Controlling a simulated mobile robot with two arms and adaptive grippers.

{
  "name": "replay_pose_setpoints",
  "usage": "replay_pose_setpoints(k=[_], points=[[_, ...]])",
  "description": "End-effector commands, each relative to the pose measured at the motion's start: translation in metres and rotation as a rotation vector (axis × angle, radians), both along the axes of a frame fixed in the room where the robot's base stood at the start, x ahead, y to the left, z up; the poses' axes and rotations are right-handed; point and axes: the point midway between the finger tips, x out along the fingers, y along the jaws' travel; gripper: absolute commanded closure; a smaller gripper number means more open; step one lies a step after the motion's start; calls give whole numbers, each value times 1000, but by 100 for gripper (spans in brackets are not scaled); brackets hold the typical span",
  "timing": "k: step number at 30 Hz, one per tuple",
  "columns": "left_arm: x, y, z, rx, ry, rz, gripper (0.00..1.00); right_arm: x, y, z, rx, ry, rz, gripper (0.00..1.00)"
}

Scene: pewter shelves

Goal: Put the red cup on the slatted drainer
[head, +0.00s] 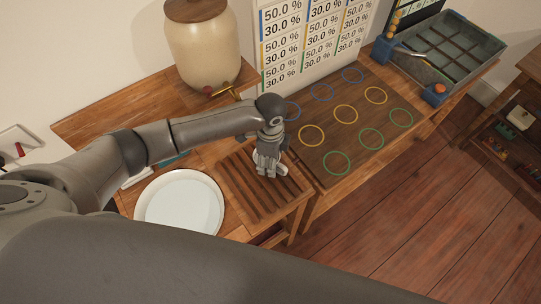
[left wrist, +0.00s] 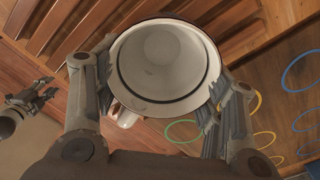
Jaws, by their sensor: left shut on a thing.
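My left gripper (head: 268,158) is shut on a cup (left wrist: 165,62), one finger on each side of it in the left wrist view. The cup looks whitish with a dark rim, not red; its opening faces that camera and its handle (left wrist: 127,118) shows below. In the head view the gripper mostly hides the cup. They are over the right part of the slatted drainer (head: 240,188), a brown wooden rack. Whether the cup touches the slats is unclear. My right gripper (left wrist: 42,94) shows small at the left of the wrist view; its opening is unclear.
A white plate (head: 180,203) lies left of the drainer. A dark board with coloured rings (head: 346,115) is to the right. A large jar (head: 201,45) stands behind, and a grey compartment crate (head: 455,55) is at the far right.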

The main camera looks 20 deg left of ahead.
Motion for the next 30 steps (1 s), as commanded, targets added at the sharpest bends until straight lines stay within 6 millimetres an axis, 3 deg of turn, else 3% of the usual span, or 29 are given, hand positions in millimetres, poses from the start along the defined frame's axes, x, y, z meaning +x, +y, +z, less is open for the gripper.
replay_pose_setpoints(k=[8, 9, 14, 25, 30], points=[[0, -1, -1, -1, 0, -1, 64, 0, -1, 0, -1, 1, 0, 60], [0, -1, -1, -1, 0, 0, 31, 0, -1, 0, -1, 1, 0, 60], [0, -1, -1, -1, 0, 0, 11, 0, -1, 0, -1, 1, 0, 60], [0, -1, 1, -1, 0, -1, 11, -2, 1, -1, 1, 4, 1, 60], [1, -1, 21, -3, -3, -1, 11, -2, 1, -1, 1, 3, 1, 60]])
